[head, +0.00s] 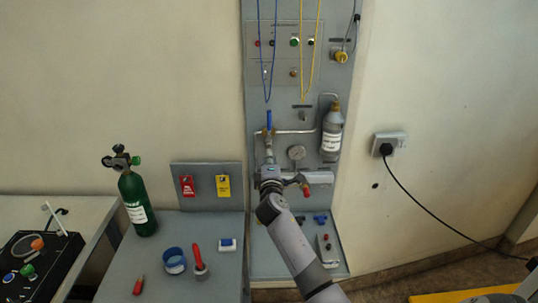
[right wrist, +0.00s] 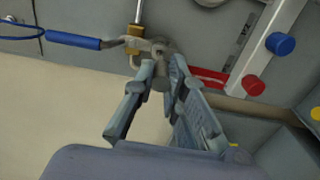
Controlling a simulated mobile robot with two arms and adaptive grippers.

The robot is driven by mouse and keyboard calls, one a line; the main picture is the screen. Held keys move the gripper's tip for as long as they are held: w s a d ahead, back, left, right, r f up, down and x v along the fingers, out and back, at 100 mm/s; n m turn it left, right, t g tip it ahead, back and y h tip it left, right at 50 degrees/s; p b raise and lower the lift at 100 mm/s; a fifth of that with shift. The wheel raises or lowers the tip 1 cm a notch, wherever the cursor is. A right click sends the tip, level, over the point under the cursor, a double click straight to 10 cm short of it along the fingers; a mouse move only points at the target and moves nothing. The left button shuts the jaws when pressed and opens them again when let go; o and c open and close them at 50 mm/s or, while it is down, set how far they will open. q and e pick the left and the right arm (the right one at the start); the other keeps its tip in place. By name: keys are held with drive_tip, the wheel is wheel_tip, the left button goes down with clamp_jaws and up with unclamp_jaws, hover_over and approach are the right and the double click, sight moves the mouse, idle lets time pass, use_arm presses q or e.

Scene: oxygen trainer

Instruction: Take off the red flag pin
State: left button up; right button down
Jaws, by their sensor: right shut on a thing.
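In the right wrist view the red flag pin (right wrist: 208,76) shows as a flat red strip just right of the fingertips, partly hidden by a finger. My right gripper (right wrist: 162,66) is shut on it, at a grey metal fitting below a brass valve (right wrist: 134,36) with a blue lever (right wrist: 74,40). The exact contact is hidden between the fingers. In the head view my right gripper (head: 270,172) is at the panel's pipework, under the blue lever (head: 269,119); the pin cannot be made out there. My left gripper is not in view.

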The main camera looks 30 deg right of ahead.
drive_tip(key=shift+p+v, duration=0.6)
drive_tip(key=shift+v, duration=1.4)
